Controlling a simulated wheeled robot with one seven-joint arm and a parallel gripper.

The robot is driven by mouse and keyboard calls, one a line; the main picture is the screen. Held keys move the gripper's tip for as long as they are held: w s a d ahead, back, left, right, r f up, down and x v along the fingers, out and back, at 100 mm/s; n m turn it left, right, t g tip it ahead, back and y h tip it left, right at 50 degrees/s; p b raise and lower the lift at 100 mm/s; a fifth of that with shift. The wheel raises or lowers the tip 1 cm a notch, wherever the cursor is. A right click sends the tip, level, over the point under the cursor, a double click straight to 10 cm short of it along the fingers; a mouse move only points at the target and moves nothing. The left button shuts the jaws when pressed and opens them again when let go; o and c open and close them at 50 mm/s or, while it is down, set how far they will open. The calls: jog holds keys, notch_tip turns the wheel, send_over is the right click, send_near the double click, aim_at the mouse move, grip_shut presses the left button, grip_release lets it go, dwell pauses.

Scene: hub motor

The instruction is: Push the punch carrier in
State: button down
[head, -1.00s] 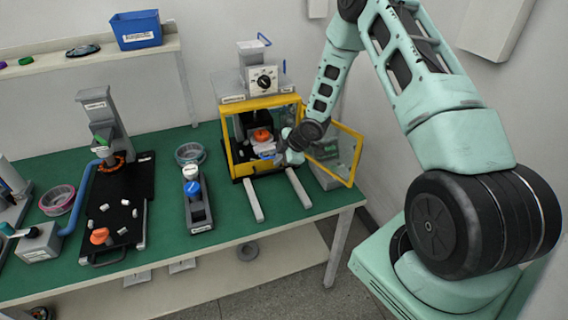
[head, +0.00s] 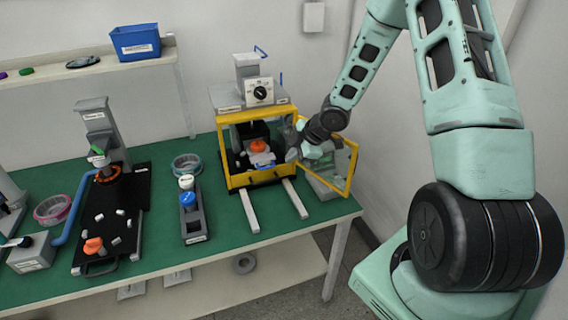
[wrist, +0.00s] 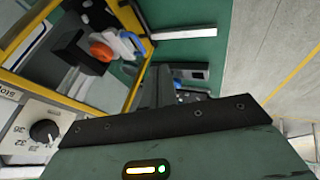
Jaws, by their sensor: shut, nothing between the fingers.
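The punch carrier (head: 261,160) is a pale block with an orange round part (head: 257,146) on top and a blue handle at its front. It sits inside the yellow-framed press (head: 226,158), whose yellow-edged door (head: 346,170) stands open to the right. In the wrist view the orange part (wrist: 101,50) and the pale-blue handle (wrist: 133,41) show inside the frame. My gripper (head: 294,154) is shut and empty, at the right side of the press opening, between the frame and the open door. It appears apart from the carrier. Its fingers show dark in the wrist view (wrist: 160,84).
Two pale rails (head: 249,211) stick out from the press front over the green table. A holder with white and blue knobs (head: 190,205) stands to the left. A black fixture (head: 110,215) with small pale parts is farther left. The press's dial (wrist: 43,130) is close to my wrist.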

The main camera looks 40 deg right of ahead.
jog(key=f+b, duration=0.1)
jog(key=b, duration=0.2)
jog(key=s+f+t+b, duration=0.1)
jog(key=f+b, duration=0.1)
jog(key=b, duration=0.1)
jog(key=shift+d+f, duration=0.15)
jog(key=shift+f, duration=0.05)
jog(key=w+a+f+p, duration=0.1)
jog(key=w+f+p, duration=0.1)
jog(key=w+f, duration=0.4)
jog(key=shift+w+a+f+y, duration=0.3)
jog(key=shift+w+a+f, duration=0.05)
jog(key=shift+w, duration=1.4)
